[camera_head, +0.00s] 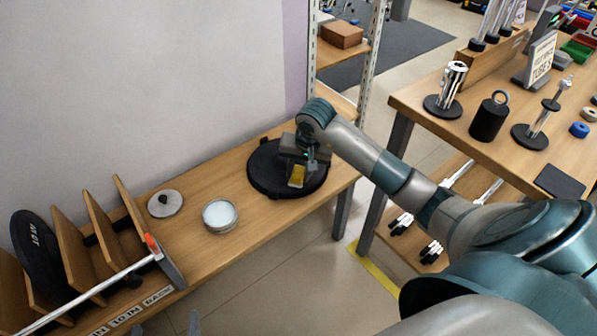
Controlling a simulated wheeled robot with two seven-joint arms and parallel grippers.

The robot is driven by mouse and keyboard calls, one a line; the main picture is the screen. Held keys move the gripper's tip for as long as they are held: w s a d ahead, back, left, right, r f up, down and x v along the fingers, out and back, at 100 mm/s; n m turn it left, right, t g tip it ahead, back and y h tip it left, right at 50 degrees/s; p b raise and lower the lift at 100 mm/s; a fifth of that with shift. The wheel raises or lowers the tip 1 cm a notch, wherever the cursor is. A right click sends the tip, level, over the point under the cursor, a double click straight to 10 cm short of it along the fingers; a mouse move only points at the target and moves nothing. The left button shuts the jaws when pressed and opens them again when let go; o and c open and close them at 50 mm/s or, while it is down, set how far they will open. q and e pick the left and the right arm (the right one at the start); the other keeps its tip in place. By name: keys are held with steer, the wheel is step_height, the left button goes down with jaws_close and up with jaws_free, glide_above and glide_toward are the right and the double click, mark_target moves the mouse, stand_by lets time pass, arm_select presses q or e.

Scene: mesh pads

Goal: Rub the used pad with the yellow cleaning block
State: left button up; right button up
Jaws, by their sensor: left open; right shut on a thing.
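The yellow cleaning block (297,176) is at my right gripper (301,166), which is shut on it. The block is over the right part of a large round black pad (266,181) on the wooden bench. I cannot tell whether the block touches the pad. The gripper and wrist hide part of the pad's back right. At the bottom edge, two grey tips seem to be my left gripper (165,328), open and empty, mostly out of frame.
A round clear dish (220,216) and a grey disc with a knob (165,203) stand left of the pad. A wooden rack (90,240) with upright dividers holds a dark pad (38,255) at far left. A second table (430,103) with weights stands right. The wall is behind.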

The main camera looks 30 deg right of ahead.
steer(key=shift+b+x, duration=0.75)
steer(key=shift+x, duration=0.15)
steer(key=shift+d, duration=0.15)
steer(key=shift+w+d+r+b, duration=0.15)
steer(key=shift+d+b, duration=0.5)
steer(key=shift+d, duration=1.1)
steer(key=shift+d+b, duration=0.8)
steer(key=shift+d, duration=0.55)
steer(key=shift+w+d, duration=0.1)
steer(key=shift+d, duration=0.4)
steer(key=shift+b, duration=0.35)
